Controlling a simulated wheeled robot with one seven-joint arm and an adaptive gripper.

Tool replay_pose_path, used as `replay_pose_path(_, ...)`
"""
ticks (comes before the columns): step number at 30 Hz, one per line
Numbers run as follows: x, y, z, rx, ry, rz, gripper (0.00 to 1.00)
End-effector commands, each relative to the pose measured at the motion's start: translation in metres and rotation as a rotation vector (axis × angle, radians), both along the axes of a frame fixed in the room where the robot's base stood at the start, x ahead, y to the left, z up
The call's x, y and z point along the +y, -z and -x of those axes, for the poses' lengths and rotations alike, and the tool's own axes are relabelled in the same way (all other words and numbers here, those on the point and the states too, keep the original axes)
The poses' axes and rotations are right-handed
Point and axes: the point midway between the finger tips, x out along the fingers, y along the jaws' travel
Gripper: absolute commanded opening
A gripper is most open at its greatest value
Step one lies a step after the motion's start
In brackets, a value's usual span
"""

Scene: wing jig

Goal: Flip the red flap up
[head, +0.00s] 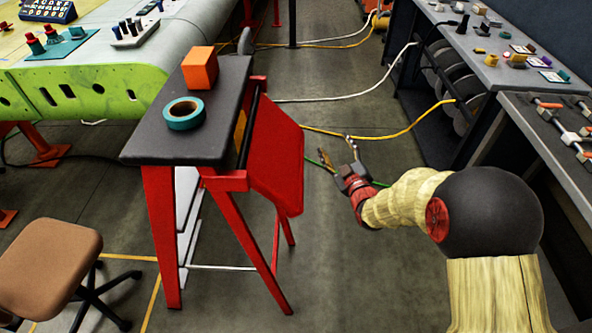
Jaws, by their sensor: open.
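The red flap (275,155) hangs down from the right side of a small dark-topped stand (188,145) with red legs. Its panel slants out a little from the legs. My gripper (334,150) is open and empty, to the right of the flap, with floor visible between them in the picture. Its fingers point up and to the left. The far side of the flap and its hinge line are partly hidden.
An orange block (200,68) and a teal tape roll (184,113) sit on the stand. A brown stool (48,258) is at lower left. Workbenches (480,72) line the right. Yellow and green cables (400,131) cross the floor; the aisle is otherwise mostly clear.

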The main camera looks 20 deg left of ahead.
Motion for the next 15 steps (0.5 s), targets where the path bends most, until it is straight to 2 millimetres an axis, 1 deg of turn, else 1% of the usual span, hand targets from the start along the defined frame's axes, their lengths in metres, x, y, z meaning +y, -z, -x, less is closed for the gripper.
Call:
replay_pose_path(1,0.019,0.032,0.009,-0.045,-0.047,-0.005,0.58)
replay_pose_path(3,0.038,0.053,0.023,-0.133,-0.101,-0.026,0.58)
replay_pose_path(5,0.051,0.066,0.038,-0.208,-0.14,-0.047,0.58)
replay_pose_path(6,0.056,0.07,0.048,-0.26,-0.159,-0.062,0.58)
replay_pose_path(9,0.064,0.072,0.071,-0.383,-0.196,-0.105,0.58)
replay_pose_path(15,0.064,0.072,0.112,-0.561,-0.227,-0.179,0.58)
